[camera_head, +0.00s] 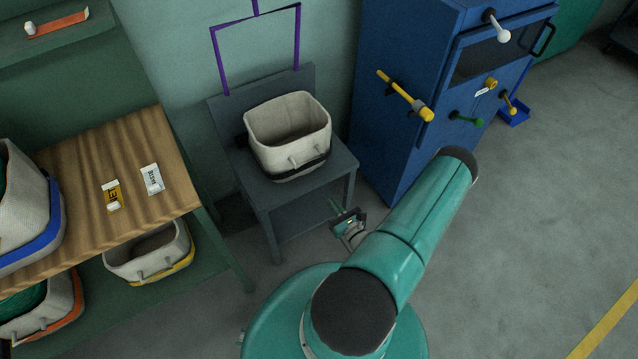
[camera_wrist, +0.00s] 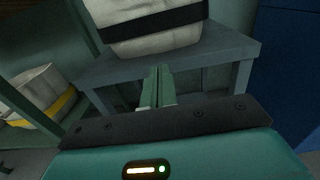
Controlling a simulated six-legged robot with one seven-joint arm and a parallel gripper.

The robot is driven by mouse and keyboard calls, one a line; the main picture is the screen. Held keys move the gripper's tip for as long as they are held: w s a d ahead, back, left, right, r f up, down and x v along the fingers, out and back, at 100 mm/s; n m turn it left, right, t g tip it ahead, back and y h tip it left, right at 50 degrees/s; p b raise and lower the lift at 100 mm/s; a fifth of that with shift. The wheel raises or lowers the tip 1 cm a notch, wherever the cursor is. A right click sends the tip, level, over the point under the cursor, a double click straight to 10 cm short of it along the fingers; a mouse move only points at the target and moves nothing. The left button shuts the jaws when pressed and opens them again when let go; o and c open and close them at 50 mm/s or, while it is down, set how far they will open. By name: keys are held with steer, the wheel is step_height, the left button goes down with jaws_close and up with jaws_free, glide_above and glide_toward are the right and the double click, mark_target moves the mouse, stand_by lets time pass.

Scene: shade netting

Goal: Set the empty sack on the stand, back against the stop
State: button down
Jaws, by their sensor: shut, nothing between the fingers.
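An off-white open sack (camera_head: 290,138) with a black band stands upright on the dark grey stand (camera_head: 262,187); its inside looks empty. The stand has a low upright back board, the stop (camera_head: 300,82), behind the sack. I cannot tell whether the sack's back touches it. My gripper (camera_head: 346,218) is in front of the stand, below its top and apart from the sack. In the wrist view my shut, empty fingers (camera_wrist: 160,76) point at the stand's front edge (camera_wrist: 195,62), with the black-banded sack (camera_wrist: 150,30) above them.
A wooden-topped bench (camera_head: 130,150) stands left, bearing a blue-banded sack (camera_head: 25,205) and two small labels. A yellow-banded sack (camera_head: 148,252) and an orange-banded one sit on its lower shelf. A blue cabinet (camera_head: 400,90) with protruding handles is right of the stand. The floor at right is clear.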

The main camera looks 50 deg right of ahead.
mark_target(309, 169)
steer(key=x, duration=1.3)
steer(key=shift+w, duration=0.4)
steer(key=shift+w, duration=0.1)
steer(key=x, duration=0.2)
steer(key=shift+w+d, duration=0.1)
steer(key=shift+w, duration=0.3)
steer(key=shift+d, duration=0.1)
steer(key=shift+r, duration=0.1)
steer(key=shift+d, duration=0.1)
